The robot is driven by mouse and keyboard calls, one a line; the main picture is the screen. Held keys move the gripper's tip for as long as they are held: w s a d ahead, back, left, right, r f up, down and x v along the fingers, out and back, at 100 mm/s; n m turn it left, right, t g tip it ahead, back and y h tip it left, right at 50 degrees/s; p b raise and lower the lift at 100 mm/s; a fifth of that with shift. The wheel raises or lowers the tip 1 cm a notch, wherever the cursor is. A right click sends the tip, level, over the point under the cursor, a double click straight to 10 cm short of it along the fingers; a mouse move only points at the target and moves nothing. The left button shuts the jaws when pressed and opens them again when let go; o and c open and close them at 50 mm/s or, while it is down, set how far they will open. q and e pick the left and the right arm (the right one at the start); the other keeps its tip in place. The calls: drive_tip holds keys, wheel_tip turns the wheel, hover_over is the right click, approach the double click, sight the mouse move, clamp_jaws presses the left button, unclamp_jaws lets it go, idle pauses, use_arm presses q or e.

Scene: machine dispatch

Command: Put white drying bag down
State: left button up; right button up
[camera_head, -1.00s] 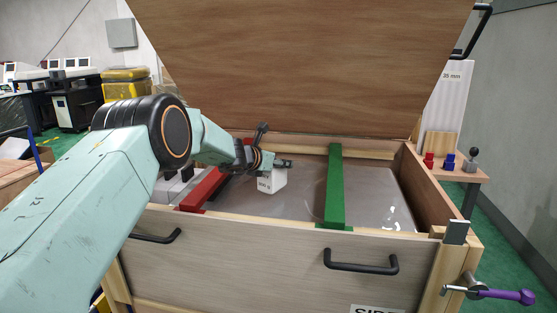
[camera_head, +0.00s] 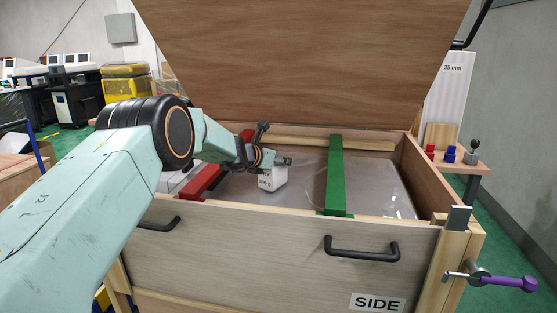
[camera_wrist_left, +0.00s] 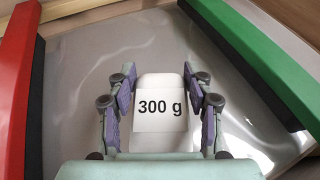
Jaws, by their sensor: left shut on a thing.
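The white drying bag (camera_head: 272,179) carries a "300 g" label and shows large in the left wrist view (camera_wrist_left: 160,125). My left gripper (camera_head: 276,162) is shut on it, with a finger on each side of the bag (camera_wrist_left: 162,90). The bag is inside the open wooden crate (camera_head: 280,245), between the red bar (camera_head: 204,181) and the green bar (camera_head: 336,175). It is at or just above the clear film (camera_head: 305,190); I cannot tell whether it touches. My right gripper is not in view.
The crate's raised lid (camera_head: 300,60) stands behind. A side shelf (camera_head: 470,168) on the right holds red and blue pieces. A purple-handled clamp (camera_head: 505,282) sticks out at the front right corner. White blocks (camera_head: 175,180) lie left of the red bar.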

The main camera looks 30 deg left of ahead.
use_arm(q)
drive_tip(key=shift+f+b, duration=0.3)
drive_tip(key=shift+b, duration=0.05)
drive_tip(key=o, duration=1.5)
drive_tip(key=shift+v, duration=6)
